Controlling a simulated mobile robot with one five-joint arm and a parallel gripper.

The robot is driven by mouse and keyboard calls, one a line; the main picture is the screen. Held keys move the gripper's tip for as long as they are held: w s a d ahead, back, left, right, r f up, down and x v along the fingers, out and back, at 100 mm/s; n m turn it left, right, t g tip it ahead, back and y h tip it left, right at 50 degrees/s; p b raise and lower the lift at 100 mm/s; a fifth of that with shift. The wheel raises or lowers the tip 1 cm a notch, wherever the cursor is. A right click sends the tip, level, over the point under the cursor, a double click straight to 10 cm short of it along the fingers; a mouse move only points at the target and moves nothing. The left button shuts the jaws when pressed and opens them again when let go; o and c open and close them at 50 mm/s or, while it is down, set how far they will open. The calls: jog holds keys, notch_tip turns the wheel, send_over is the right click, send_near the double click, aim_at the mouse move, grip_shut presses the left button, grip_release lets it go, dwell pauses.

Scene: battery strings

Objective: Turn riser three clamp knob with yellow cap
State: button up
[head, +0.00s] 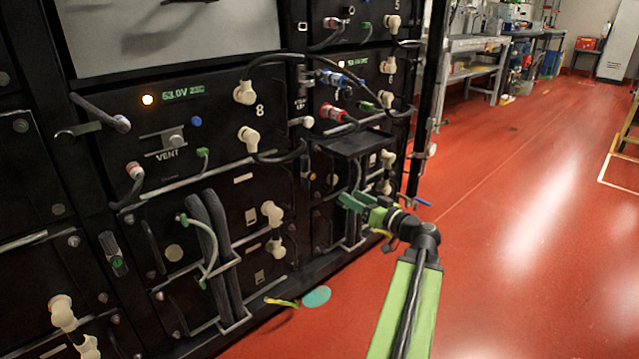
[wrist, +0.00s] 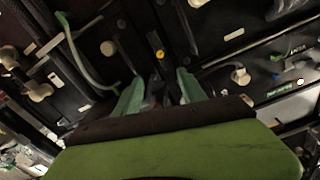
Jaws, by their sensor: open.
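A small round yellow cap (wrist: 160,54) shows on the dark rack in the wrist view, just beyond the gap between my fingertips. I take it for the clamp knob's cap; the knob's body and any riser label are too dark to make out. In the head view a tiny orange-yellow spot (head: 313,177) on the rack, left of my gripper, may be the same cap. My gripper (head: 344,199) has green fingers, standing apart with nothing seen between them. It is in front of the rack's lower right part. The fingers also show in the wrist view (wrist: 159,80), apart from the cap.
The black battery rack (head: 230,185) bears protruding white connectors (head: 249,139), cables and a dark shelf (head: 355,143) above my gripper. A green-yellow cable end (head: 281,302) lies near a teal floor disc (head: 316,297). The red floor (head: 520,220) at right is open.

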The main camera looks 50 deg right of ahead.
aim_at(313, 176)
jog(key=w, duration=1.1)
jog(key=w+d, duration=0.1)
jog(key=w, duration=0.4)
jog(key=shift+w, duration=0.25)
